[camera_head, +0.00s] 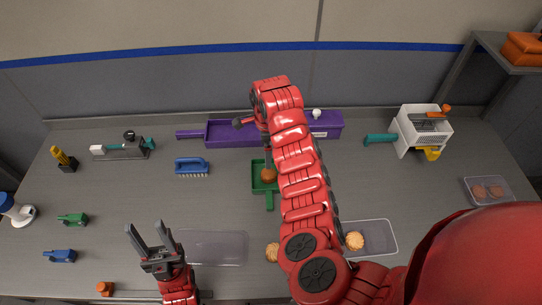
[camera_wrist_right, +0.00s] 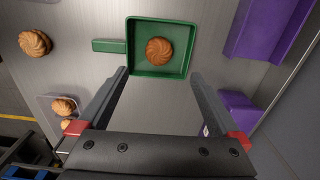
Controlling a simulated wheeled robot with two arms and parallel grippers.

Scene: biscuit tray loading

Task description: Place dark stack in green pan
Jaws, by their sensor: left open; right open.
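The green pan (camera_head: 257,188) is mid-table; in the right wrist view the pan (camera_wrist_right: 135,58) fills the upper middle. A round, swirled brown biscuit or stack (camera_wrist_right: 159,50) lies inside it, also seen in the head view (camera_head: 269,175). From above I cannot tell its height. My right gripper (camera_wrist_right: 158,75) is open and empty, its fingertips near the pan's edge, apart from the biscuit. Darker brown biscuits (camera_head: 487,191) lie in a clear tray at the far right. My left gripper (camera_head: 146,232) is open and empty over the front left of the table.
A clear tray (camera_head: 212,260) at front centre is empty; another (camera_head: 385,240) has a pale biscuit (camera_head: 354,241). A loose biscuit (camera_head: 272,252) lies between them. A purple container (camera_head: 225,140) is behind the pan.

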